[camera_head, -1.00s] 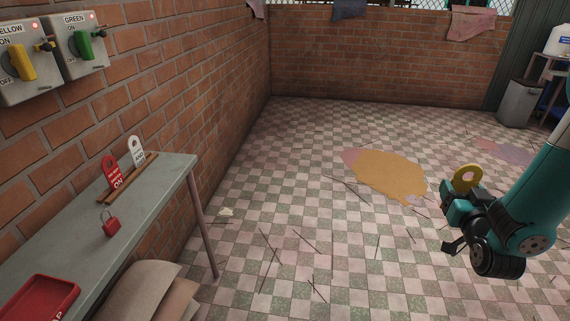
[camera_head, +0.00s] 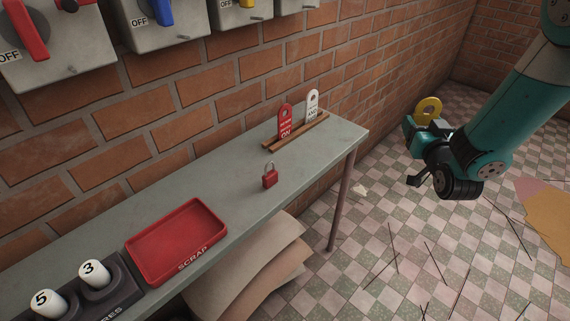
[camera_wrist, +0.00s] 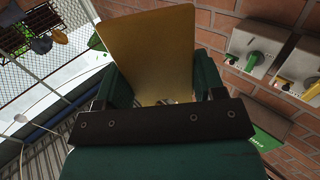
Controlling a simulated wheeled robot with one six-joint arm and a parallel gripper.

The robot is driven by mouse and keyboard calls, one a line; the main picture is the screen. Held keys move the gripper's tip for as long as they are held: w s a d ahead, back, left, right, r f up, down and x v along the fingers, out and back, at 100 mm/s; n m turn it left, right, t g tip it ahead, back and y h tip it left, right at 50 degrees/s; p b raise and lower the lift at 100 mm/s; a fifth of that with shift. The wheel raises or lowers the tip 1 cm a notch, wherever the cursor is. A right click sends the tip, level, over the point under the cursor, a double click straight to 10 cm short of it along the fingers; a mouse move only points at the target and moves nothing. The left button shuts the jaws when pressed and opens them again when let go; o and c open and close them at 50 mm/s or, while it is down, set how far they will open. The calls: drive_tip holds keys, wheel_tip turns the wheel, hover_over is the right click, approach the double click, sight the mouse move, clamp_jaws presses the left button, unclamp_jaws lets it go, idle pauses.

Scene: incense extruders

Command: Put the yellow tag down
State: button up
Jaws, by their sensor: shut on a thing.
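The yellow tag (camera_head: 428,110) stands up out of my gripper (camera_head: 418,128), with its round holed end at the top. In the wrist view the tag (camera_wrist: 155,50) fills the gap between the two green fingers of my gripper (camera_wrist: 165,85). The gripper is shut on it. It is in the air to the right of the grey table (camera_head: 235,158), apart from it. A wooden rack (camera_head: 297,131) on the table holds a red tag (camera_head: 285,120) and a white tag (camera_head: 312,103), both upright.
A red padlock (camera_head: 270,176) and a red SCRAP tray (camera_head: 177,241) are on the table. A dark holder (camera_head: 118,284) with numbered white pieces is at the near left. Switch boxes (camera_head: 160,25) line the brick wall above. Bare tabletop lies around the padlock.

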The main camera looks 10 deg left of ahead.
drive_tip(key=w+a+y+b, duration=0.1)
drive_tip(key=a, duration=0.2)
drive_tip(key=w+a+n+y+b, duration=0.1)
drive_tip(key=a, duration=0.2)
drive_tip(key=w+a+r+b, duration=0.1)
drive_tip(key=a+b, duration=0.1)
drive_tip(key=a, duration=0.1)
drive_tip(key=shift+w+a+r+n+y, duration=0.1)
drive_tip(key=shift+w+a+n+y, duration=0.2)
drive_tip(key=shift+n+y, duration=0.1)
drive_tip(key=shift+c, duration=0.3)
drive_tip(key=s+a+r+n+g+y+b, duration=0.1)
drive_tip(key=a+r+n+y+b, duration=0.2)
drive_tip(key=a, duration=0.6)
drive_tip(key=s+a+r+g+y+b, duration=0.1)
drive_tip(key=a+r+y+b, duration=0.15)
drive_tip(key=a+r, duration=0.45)
drive_tip(key=shift+h, duration=0.35)
drive_tip(key=f, duration=0.7)
drive_tip(key=a+f+b, duration=0.1)
drive_tip(key=f, duration=0.6)
drive_tip(key=a+f, duration=0.1)
drive_tip(key=f, duration=0.6)
drive_tip(key=shift+s+a+f+b, duration=0.15)
drive_tip(key=shift+b, duration=0.2)
drive_tip(key=shift+f+b, duration=0.4)
drive_tip(key=shift+b, duration=0.05)
drive_tip(key=shift+f+b, duration=0.2)
drive_tip(key=shift+b, duration=0.1)
